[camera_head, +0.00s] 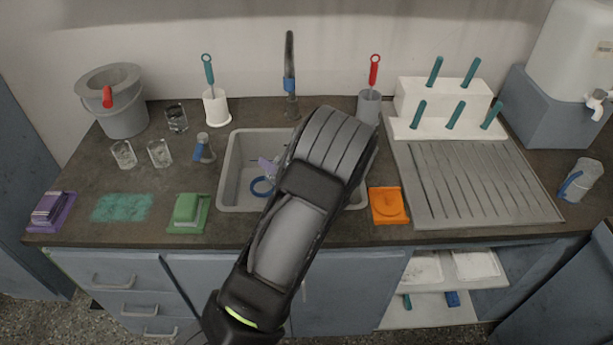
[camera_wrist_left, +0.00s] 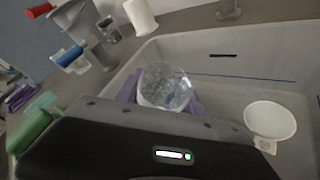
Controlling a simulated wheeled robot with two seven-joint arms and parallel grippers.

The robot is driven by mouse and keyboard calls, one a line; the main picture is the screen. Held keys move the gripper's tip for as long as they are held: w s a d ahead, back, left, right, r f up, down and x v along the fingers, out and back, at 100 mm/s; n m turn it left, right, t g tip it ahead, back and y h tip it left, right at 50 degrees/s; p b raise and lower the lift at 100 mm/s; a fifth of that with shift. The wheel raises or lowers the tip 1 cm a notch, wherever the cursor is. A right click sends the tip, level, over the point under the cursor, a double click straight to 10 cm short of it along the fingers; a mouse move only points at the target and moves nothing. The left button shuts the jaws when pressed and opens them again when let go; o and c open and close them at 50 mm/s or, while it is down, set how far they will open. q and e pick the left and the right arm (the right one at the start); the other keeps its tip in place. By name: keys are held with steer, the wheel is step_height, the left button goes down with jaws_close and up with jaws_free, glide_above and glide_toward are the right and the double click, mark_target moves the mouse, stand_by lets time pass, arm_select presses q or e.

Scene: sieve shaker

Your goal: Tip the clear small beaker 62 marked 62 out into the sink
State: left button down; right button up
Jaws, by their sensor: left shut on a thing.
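My left gripper (camera_head: 268,168) is over the left part of the sink (camera_head: 232,185), mostly hidden by my arm in the head view. In the left wrist view its purple fingers (camera_wrist_left: 160,100) are shut around a clear beaker (camera_wrist_left: 166,86). The beaker is held above the grey sink, which also shows in that view (camera_wrist_left: 225,68). I cannot read a mark on the beaker, nor tell its exact tilt or whether liquid is in it. My right gripper is not in view.
A white round cup-like thing (camera_wrist_left: 270,120) with a small tag shows in the sink. Several clear glasses (camera_head: 160,152) stand left of the sink. The tap (camera_head: 290,75) rises behind it.

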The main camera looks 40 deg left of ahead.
mark_target(279, 156)
arm_select(q)
steer(key=shift+w+d+r+m, duration=0.15)
steer(key=shift+w+d+m, duration=0.05)
steer(key=shift+w+m, duration=0.1)
steer(key=shift+d+f+m+y+b, duration=0.1)
steer(key=shift+f+m+y+b, duration=0.3)
steer(key=shift+m+y, duration=0.15)
stand_by(1.1)
steer(key=shift+w+r+m+g+y, duration=0.1)
steer(key=shift+r+m+g+y, duration=0.55)
steer(key=shift+m, duration=0.7)
stand_by(1.4)
steer(key=shift+r+m+t+y, duration=0.35)
steer(key=shift+r+m, duration=0.35)
steer(key=shift+r, duration=0.6)
steer(key=shift+w+d+r+m+y+p, duration=0.35)
steer(key=shift+w+d+m+y+p, duration=0.2)
steer(key=shift+m, duration=0.25)
stand_by(0.5)
steer(key=shift+w+r+m+p, duration=0.15)
steer(key=shift+r+m+p, duration=0.25)
steer(key=shift+r+p, duration=0.2)
